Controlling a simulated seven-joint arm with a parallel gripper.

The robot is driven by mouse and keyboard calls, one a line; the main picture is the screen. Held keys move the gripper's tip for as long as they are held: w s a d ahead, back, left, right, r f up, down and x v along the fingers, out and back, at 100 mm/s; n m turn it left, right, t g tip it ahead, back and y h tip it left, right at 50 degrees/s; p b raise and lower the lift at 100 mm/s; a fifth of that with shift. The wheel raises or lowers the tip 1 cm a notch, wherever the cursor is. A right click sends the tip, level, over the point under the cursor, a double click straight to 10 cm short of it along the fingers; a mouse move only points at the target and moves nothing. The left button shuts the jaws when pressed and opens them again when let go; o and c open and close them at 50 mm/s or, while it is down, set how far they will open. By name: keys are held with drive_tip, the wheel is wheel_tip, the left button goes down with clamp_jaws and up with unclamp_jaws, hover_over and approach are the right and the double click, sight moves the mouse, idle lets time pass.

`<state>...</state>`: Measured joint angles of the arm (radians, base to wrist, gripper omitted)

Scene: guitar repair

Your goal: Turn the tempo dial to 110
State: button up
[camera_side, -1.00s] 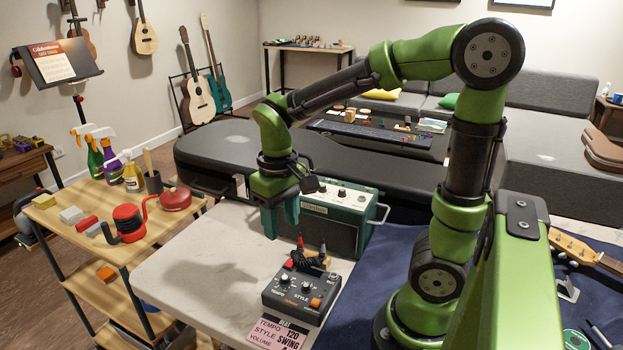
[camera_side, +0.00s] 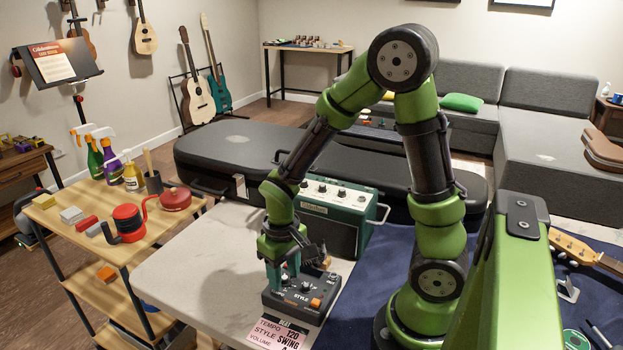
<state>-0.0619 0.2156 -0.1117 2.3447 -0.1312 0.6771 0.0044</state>
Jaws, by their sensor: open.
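The dark drum-machine box (camera_side: 296,309) lies on the pale table, with a white-pointer STYLE dial (camera_side: 306,287) and an orange button (camera_side: 315,302) on its top. My gripper (camera_side: 283,284) points down over the box's left part, with its fingers at the tempo dial. The jaws are open. The fingers largely hide the tempo dial, so its setting cannot be read, and I cannot tell whether they touch it.
A green amplifier (camera_side: 330,228) stands just behind the box, with a black guitar case (camera_side: 240,150) behind it. Cables and plugs sit at the box's rear edge, partly hidden by my gripper. The pale tabletop (camera_side: 200,285) to the left is clear.

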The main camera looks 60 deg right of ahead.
drive_tip(key=shift+c, duration=0.2)
clamp_jaws()
drive_tip(key=shift+m, duration=0.3)
drive_tip(key=shift+m, duration=2.6)
drive_tip(key=shift+o, duration=0.2)
unclamp_jaws()
